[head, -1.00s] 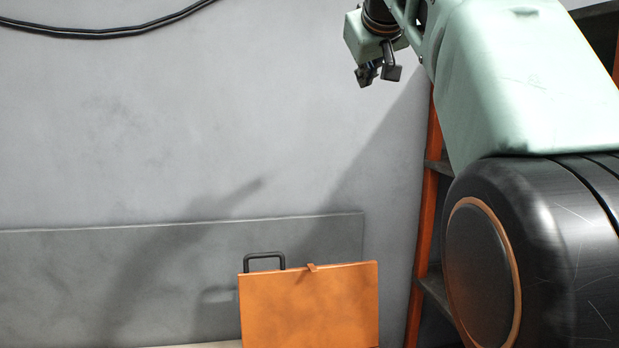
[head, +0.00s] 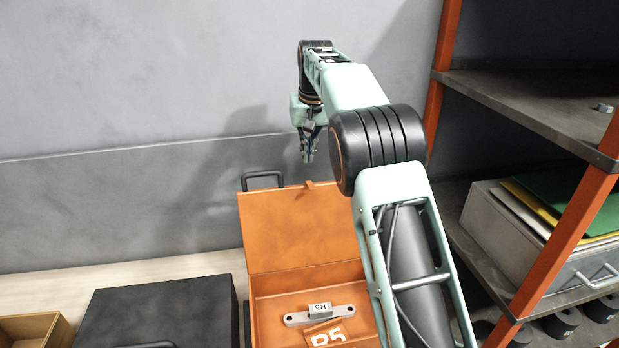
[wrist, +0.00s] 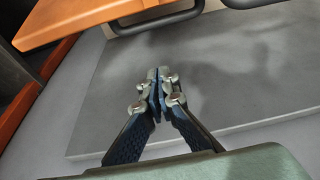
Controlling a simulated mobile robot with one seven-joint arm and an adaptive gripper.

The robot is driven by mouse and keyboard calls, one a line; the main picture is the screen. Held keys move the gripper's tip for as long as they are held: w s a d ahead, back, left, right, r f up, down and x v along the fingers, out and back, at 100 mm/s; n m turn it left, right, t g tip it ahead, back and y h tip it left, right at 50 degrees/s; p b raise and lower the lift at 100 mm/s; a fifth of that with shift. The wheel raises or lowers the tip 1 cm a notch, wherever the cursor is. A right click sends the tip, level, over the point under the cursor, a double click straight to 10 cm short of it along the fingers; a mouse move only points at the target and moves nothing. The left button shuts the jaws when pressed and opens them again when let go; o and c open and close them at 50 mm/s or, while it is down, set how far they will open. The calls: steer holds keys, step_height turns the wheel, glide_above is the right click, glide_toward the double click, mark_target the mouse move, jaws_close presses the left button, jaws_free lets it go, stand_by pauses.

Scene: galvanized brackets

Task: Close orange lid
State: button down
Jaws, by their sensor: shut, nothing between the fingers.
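The orange lid (head: 300,228) stands upright, open, at the back of an orange box (head: 258,312) in the head view. A small latch tab shows on its top edge. In the wrist view the lid (wrist: 80,17) shows as an orange slab at the top left. My gripper (head: 308,158) is above and behind the lid's top edge, apart from it. Its fingers (wrist: 157,92) are together and empty in the wrist view. The box holds a grey bracket (head: 318,314) tagged R5. My arm hides the box's right side.
A black case (head: 160,310) stands left of the box, with a wooden tray (head: 35,330) further left. A black handle (head: 263,181) rises behind the lid. An orange-posted shelf (head: 530,110) with a grey bin (head: 530,235) stands at the right.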

step_height(320, 180, down, 7)
steer(key=s, duration=0.1)
steer(key=shift+s+d+p, duration=0.2)
steer(key=shift+s+p, duration=0.15)
steer(key=shift+s, duration=0.05)
steer(key=shift+s+f+b, duration=0.1)
steer(key=shift+b, duration=0.45)
